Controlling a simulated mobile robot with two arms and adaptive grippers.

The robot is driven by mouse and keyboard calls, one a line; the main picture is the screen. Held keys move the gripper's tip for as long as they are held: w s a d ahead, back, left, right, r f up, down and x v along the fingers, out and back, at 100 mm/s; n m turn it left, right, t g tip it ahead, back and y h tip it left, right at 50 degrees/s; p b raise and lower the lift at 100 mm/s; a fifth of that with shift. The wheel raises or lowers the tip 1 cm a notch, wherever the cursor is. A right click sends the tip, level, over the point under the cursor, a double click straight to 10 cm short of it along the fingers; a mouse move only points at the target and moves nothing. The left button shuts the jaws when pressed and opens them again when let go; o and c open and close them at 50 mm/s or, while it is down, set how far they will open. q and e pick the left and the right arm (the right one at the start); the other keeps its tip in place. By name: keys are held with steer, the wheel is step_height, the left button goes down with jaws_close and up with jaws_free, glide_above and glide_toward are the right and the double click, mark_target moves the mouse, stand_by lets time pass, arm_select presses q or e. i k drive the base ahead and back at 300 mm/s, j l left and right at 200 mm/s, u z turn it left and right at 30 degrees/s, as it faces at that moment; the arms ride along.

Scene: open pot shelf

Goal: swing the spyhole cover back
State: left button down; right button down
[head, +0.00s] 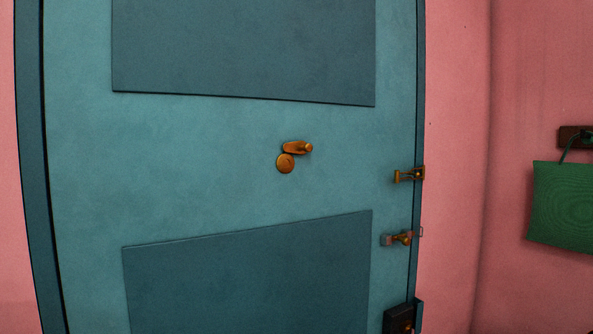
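The brass spyhole (285,164) is a small round disc near the middle of the teal door (210,180). Its cover (296,148) is a short brass leaf just above and to the right of the disc. The leaf lies nearly level, with a small round knob at its right end. It overlaps at most the top edge of the disc, and most of the disc face shows. Neither of my grippers is in view.
On the door's right edge sit a brass latch (409,175), a small bolt (398,240) and a dark lock box (401,317). A green bag (563,205) hangs from a wall hook at the right. The door face around the spyhole is clear.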

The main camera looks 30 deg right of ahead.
mark_target(299, 147)
steer(key=k, duration=0.65)
steer(key=z, duration=1.3)
steer(key=i+z, duration=0.25)
steer(key=i+j, duration=0.2)
steer(key=i, duration=0.35)
